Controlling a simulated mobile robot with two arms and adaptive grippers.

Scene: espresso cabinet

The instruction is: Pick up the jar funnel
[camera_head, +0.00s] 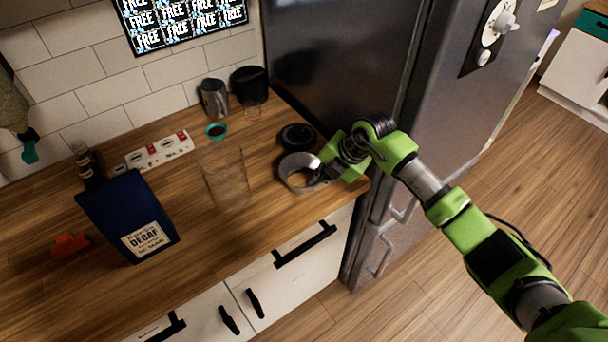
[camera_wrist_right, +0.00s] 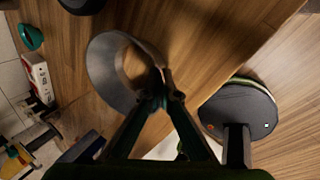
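The jar funnel is a grey metal ring (camera_head: 285,180) near the counter's right end, beside the fridge. It also shows in the right wrist view (camera_wrist_right: 104,72), where its opening faces the camera. My right gripper (camera_head: 321,172) reaches in from the right at the funnel's near right side. In the right wrist view its fingertips (camera_wrist_right: 163,96) come together on the funnel's wall, one on each side. The fingertips are small and partly hidden, and I cannot tell whether the funnel is clear of the counter. My left gripper is not in view.
A black round item (camera_head: 297,137) sits just behind the funnel. A clear glass container (camera_head: 226,180) stands to its left. A blue decaf bag (camera_head: 115,210), power strip (camera_head: 160,152), metal pitcher (camera_head: 214,99) and black cup (camera_head: 249,84) share the counter. The fridge (camera_head: 340,60) is close behind.

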